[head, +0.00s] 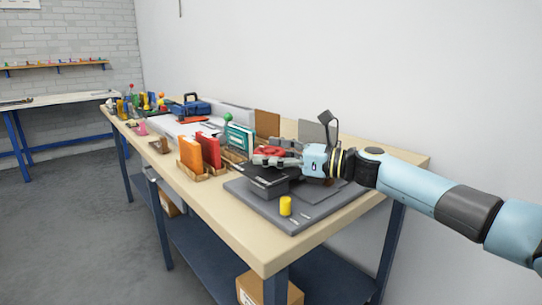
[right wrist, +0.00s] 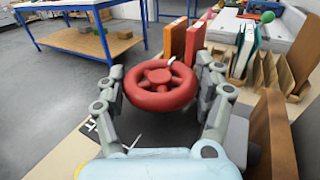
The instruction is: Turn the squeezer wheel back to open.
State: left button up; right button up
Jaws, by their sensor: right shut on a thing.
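The red squeezer wheel (right wrist: 160,101) lies between the two grey fingers of my right gripper (right wrist: 163,82) in the right wrist view. The fingers press on its rim from both sides. A pale mark shows on the far part of the rim. In the head view the wheel (head: 268,152) is partly covered by my right gripper (head: 277,157). The dark grey squeezer (head: 265,182) sits below it on a grey base plate (head: 257,208). The inside of the squeezer is hidden. My left gripper is not in view.
A yellow cylinder (head: 286,206) stands on the base plate's front edge. Orange (head: 190,154) and red (head: 208,150) boards stand in racks left of the squeezer. A brown panel (right wrist: 273,139) is close to the right finger in the wrist view. The table's front right corner is clear.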

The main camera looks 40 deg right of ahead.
aim_at(285, 156)
jog(key=o, duration=1.1)
jog(key=shift+o, duration=0.2)
jog(key=shift+s+d, duration=0.1)
jog(key=v, duration=0.7)
jog(key=shift+s+d, duration=0.1)
jog(key=shift+s, duration=0.1)
